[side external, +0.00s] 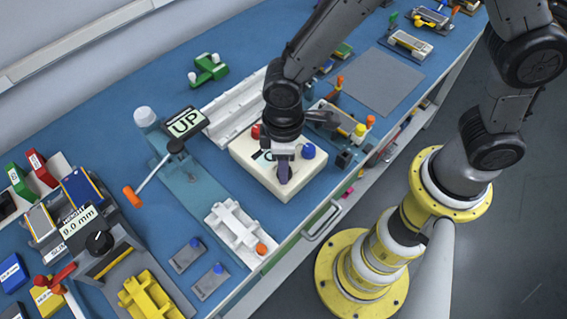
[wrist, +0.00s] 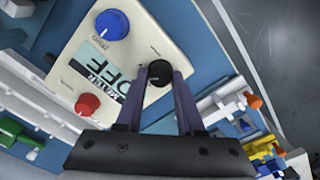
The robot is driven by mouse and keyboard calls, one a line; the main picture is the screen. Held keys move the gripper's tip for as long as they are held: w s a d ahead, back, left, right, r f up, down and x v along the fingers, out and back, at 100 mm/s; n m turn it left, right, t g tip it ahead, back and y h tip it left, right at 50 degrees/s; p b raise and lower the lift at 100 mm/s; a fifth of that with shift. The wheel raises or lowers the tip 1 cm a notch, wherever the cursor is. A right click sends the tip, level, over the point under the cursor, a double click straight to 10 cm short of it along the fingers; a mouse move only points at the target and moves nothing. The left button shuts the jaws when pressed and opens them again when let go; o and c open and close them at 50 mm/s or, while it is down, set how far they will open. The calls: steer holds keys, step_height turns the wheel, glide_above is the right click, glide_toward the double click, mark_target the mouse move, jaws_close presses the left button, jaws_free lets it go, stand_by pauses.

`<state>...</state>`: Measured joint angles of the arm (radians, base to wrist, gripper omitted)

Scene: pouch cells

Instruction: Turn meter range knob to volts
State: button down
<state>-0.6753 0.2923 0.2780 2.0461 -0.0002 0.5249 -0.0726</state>
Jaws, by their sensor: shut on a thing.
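The meter (side external: 268,180) is a cream box on the blue bench. In the wrist view the meter (wrist: 150,30) shows a display (wrist: 100,65) reading "METER OFF", a blue knob (wrist: 112,25), a red knob (wrist: 88,104) and a black range knob (wrist: 160,73). My gripper (wrist: 158,80) is over the meter with its two fingers on either side of the black knob, shut on it. In the side view my gripper (side external: 284,172) points down at the meter's near part and hides the black knob and part of the display.
A lever stand with an "UP" sign (side external: 186,123) is left of the meter. A white fixture (side external: 240,230) with an orange knob is in front. A long white rail (side external: 232,108) lies behind. A grey mat (side external: 383,80) at the back right is clear.

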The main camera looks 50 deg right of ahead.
steer(key=shift+m, duration=2)
steer(key=c, duration=0.5)
jaws_free()
steer(key=shift+r, duration=0.1)
step_height(320, 180, up, 14)
steer(key=shift+f, duration=0.15)
